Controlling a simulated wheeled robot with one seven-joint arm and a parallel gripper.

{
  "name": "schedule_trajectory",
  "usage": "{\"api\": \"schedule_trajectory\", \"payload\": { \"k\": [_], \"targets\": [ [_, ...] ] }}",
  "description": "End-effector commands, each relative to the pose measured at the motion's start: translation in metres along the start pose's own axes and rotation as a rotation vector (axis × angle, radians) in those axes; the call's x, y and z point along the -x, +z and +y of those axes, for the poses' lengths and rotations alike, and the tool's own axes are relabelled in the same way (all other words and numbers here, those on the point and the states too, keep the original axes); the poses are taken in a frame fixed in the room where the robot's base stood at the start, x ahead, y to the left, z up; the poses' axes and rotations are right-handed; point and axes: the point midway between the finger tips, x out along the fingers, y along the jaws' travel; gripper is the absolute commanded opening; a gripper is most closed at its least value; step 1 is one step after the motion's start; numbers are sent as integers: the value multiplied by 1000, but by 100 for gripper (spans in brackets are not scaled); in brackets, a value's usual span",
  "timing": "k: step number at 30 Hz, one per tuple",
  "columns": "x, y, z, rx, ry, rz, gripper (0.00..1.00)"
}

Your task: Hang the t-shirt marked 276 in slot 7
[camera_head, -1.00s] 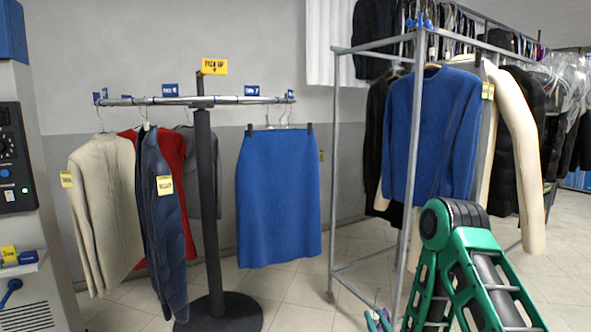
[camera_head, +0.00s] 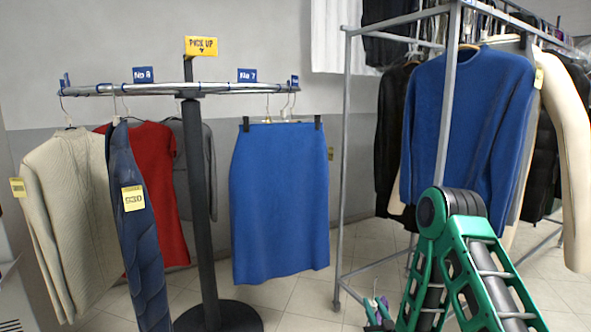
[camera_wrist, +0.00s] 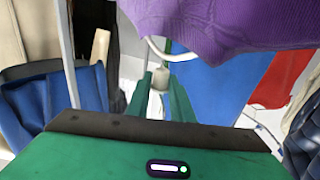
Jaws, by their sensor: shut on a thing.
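The round pick-up rail (camera_head: 215,88) carries blue slot signs. The No 7 sign (camera_head: 247,75) stands on its right part and the No 8 sign (camera_head: 143,75) on its left. My gripper (camera_wrist: 161,78) is shut on a pale hanger part (camera_wrist: 157,50) in the wrist view. A purple knitted garment (camera_wrist: 225,25) is at the top of that view, beside the hanger part. No 276 mark shows on it, and most of it is out of view. In the head view my gripper (camera_head: 378,312) is low, right of the rail, at the bottom edge.
A blue skirt (camera_head: 280,200) hangs below the No 7 side. A cream sweater (camera_head: 80,205), a dark puffer jacket (camera_head: 138,235) and a red shirt (camera_head: 160,190) hang at left. A metal rack (camera_head: 345,170) with a blue sweater (camera_head: 460,120) stands at right.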

Motion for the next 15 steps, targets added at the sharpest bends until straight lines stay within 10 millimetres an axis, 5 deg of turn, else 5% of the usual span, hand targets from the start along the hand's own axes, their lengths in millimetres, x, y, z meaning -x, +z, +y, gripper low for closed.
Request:
{"api": "schedule_trajectory", "payload": {
  "k": [15],
  "targets": [
    [-4,-6,6,1,9,3,0]
  ]
}}
